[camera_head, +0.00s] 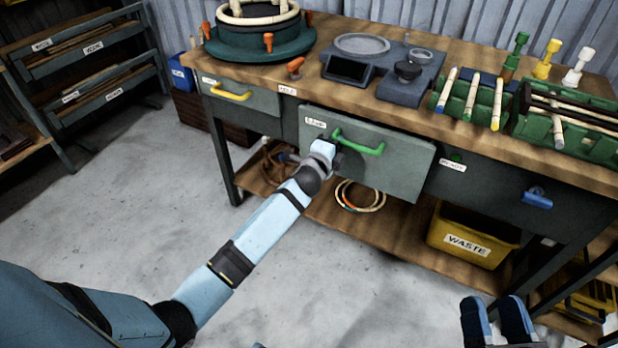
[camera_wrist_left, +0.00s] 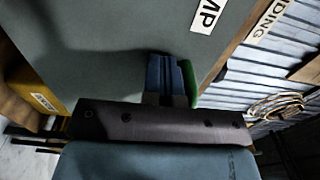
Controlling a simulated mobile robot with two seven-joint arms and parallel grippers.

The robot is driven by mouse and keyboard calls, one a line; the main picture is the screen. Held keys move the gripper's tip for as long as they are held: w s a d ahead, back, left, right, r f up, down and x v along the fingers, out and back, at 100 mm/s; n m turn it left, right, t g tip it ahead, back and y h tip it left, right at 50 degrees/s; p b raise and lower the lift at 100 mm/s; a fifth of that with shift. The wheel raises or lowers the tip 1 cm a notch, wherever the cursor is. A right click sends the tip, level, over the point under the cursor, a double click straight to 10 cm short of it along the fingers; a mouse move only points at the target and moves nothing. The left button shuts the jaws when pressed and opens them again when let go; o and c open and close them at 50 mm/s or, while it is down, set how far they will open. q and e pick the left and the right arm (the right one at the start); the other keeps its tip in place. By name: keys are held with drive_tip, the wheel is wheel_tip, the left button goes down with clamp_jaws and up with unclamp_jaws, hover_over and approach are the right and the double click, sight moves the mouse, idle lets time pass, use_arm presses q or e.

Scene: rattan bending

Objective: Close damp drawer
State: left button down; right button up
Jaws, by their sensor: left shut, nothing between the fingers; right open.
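The damp drawer (camera_head: 395,178) has a grey-green front, a green bar handle (camera_head: 362,146) and a white label, and sits in the middle of the workbench. Its front seems to stand a little out from the bench. My left gripper (camera_head: 333,152) is at the left end of the handle, against or very near the drawer front. In the left wrist view its blue fingers (camera_wrist_left: 170,76) are together, with part of the green handle (camera_wrist_left: 190,84) beside them; contact is unclear. My right gripper (camera_head: 497,318) is open and empty at the bottom right, away from the drawer.
The drawer with a yellow handle (camera_head: 240,101) is to the left, and a blue-handled front (camera_head: 510,195) to the right. A yellow waste bin (camera_head: 470,222) stands on the lower shelf. Tools and green racks (camera_head: 470,98) occupy the benchtop. The floor in front is clear.

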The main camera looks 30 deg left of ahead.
sight(342, 134)
use_arm(q)
drive_tip(key=w, duration=0.4)
drive_tip(key=shift+d+b, duration=0.1)
drive_tip(key=shift+b, duration=0.25)
drive_tip(key=shift+w, duration=0.25)
drive_tip(key=shift+w+r, duration=0.1)
drive_tip(key=shift+r, duration=0.15)
use_arm(e)
drive_tip(key=shift+a, duration=0.15)
use_arm(q)
drive_tip(key=shift+r, duration=0.15)
